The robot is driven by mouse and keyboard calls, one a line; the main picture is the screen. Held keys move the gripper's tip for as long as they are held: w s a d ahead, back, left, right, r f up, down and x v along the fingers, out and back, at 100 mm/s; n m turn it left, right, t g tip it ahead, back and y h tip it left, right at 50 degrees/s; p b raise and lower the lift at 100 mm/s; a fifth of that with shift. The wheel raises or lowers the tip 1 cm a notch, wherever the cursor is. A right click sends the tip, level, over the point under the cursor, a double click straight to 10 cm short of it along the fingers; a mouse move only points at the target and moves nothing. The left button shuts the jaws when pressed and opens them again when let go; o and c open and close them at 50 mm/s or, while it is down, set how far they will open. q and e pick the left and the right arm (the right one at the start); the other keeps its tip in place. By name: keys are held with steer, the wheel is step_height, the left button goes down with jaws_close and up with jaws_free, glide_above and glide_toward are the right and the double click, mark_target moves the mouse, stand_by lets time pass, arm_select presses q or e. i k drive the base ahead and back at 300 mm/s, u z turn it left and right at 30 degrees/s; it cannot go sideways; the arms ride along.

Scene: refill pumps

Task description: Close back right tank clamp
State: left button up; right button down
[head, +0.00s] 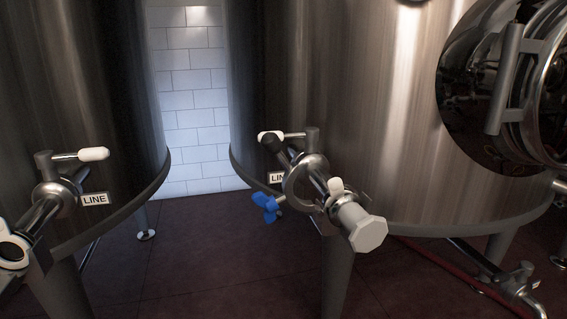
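The right tank (380,110) has an outlet pipe low on its front, beside a LINE label. A metal clamp (292,190) with a blue wing nut (267,207) hangs around the pipe joint. Its ring looks spread open, with the wing nut swung out to the left. A white knob (336,185) and a white hexagonal end piece (368,235) sit further along the pipe. Neither of my grippers is recognisable in the head view.
The left tank (80,110) has a similar outlet with a white-gripped valve handle (93,154) and a pipe end with a white ring (14,250). A round hatch (513,100) juts out at right. Dark floor (200,260) lies open between the tanks.

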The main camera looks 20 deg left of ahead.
mark_target(272, 144)
steer(key=k, duration=0.6)
steer(key=u, duration=1.05)
